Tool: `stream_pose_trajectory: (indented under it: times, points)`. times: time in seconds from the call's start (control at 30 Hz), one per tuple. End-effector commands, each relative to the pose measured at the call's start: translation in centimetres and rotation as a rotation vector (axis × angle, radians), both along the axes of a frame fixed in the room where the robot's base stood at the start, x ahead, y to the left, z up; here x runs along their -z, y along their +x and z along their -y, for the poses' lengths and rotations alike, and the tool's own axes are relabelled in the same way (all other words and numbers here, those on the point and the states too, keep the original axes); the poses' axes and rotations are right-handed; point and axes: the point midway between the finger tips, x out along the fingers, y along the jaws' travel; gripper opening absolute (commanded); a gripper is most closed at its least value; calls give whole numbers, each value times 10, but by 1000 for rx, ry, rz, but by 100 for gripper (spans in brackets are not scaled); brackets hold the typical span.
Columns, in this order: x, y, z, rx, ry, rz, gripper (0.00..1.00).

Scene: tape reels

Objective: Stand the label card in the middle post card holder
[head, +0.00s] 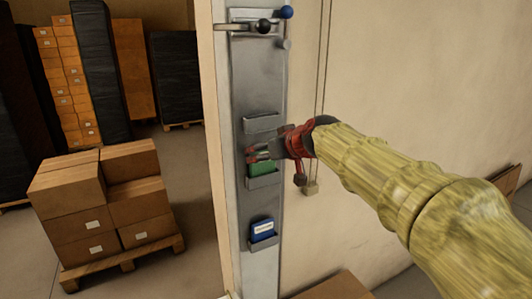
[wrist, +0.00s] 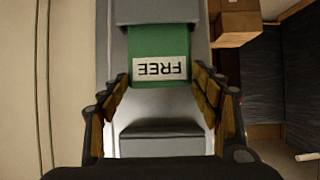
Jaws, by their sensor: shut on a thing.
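The label card (head: 261,170) is green with a white panel. In the wrist view the card (wrist: 145,42) shows the word FREE upside down. My gripper (head: 256,156) is shut on the card by its two side edges; its fingertips show in the wrist view (wrist: 162,78). The middle post card holder (head: 263,182) is a grey pocket on the metal post. The card stands about upright at this holder, and its lower edge is hidden behind the pocket's front lip, which also shows in the wrist view (wrist: 160,11).
The top holder (head: 262,123) is empty. The bottom holder (head: 264,238) has a blue card (head: 263,229) in it. Stacked boxes (head: 95,200) stand left.

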Motion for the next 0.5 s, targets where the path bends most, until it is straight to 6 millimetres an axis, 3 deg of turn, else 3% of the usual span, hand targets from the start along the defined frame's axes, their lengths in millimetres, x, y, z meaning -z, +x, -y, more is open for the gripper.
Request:
stream_pose_trajectory:
  times: [0.17,0.2,0.5]
  points:
    - [-1,0,0,0,0,1,38]
    - [-1,0,0,0,0,1,65]
    - [0,0,0,0,0,0,82]
